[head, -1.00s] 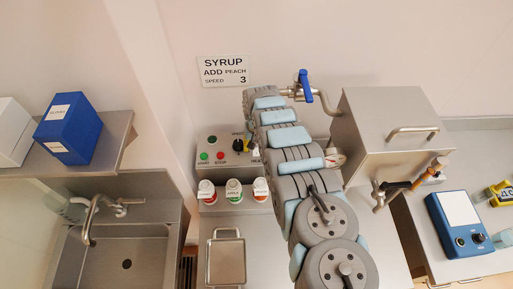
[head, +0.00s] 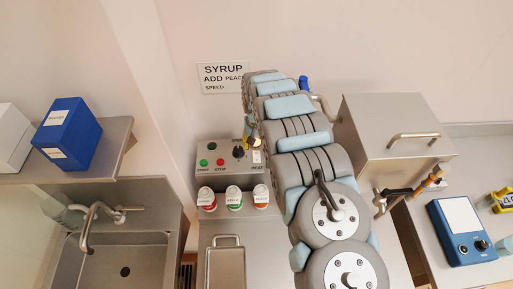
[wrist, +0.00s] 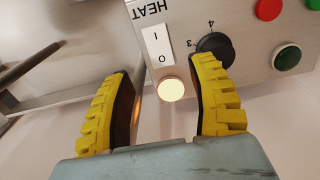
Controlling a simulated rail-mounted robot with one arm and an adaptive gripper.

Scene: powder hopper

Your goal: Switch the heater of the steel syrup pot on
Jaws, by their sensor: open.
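The steel control box (head: 222,160) is on the back wall, with HEAT on its right end. The white HEAT rocker switch (wrist: 158,45) shows upside down in the wrist view, marked I and O; it also shows in the head view (head: 257,157). I cannot tell which end is pressed. A round pale yellow lamp (wrist: 171,90) beside its O end looks lit. My gripper (wrist: 167,70) is open and empty, its yellow fingers either side of the lamp and short of the panel. A steel vessel with a handled lid (head: 395,120), possibly the syrup pot, stands to the right.
A black dial (wrist: 214,48) sits close beside the switch, with the red button (wrist: 268,8) and green button (wrist: 287,57) farther along. Several small jars (head: 233,196) stand below the box. A sign (head: 222,77) hangs above. A sink (head: 125,262) is at left.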

